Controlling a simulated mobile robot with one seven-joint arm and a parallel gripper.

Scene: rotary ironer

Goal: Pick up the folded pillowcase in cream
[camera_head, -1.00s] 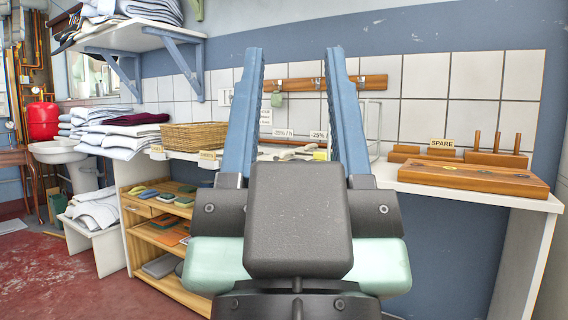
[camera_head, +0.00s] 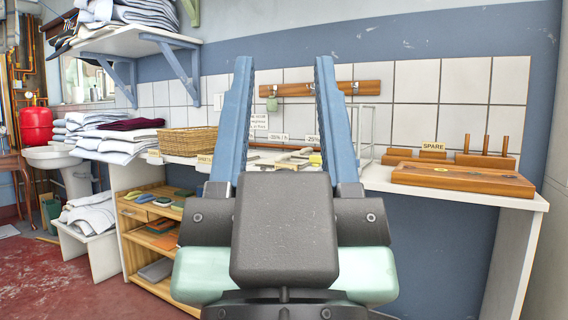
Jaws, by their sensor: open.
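My gripper (camera_head: 284,62) points away from me in the middle of the view, its two blue fingers wide apart with nothing between them. It is in front of the white counter and hides part of it. I cannot clearly pick out a cream pillowcase. Small folded cloths lie in a wooden shelf unit (camera_head: 128,232) under the counter, left of my gripper: a yellow-green one (camera_head: 147,197), a green one (camera_head: 163,201) and an orange one (camera_head: 165,241) lower down. A grey one (camera_head: 155,269) is on the bottom shelf.
White and pale blue linen stacks (camera_head: 122,144) with a burgundy cloth (camera_head: 133,124) stand at left, beside a wicker basket (camera_head: 187,141). Red floor (camera_head: 45,280) is clear at lower left.

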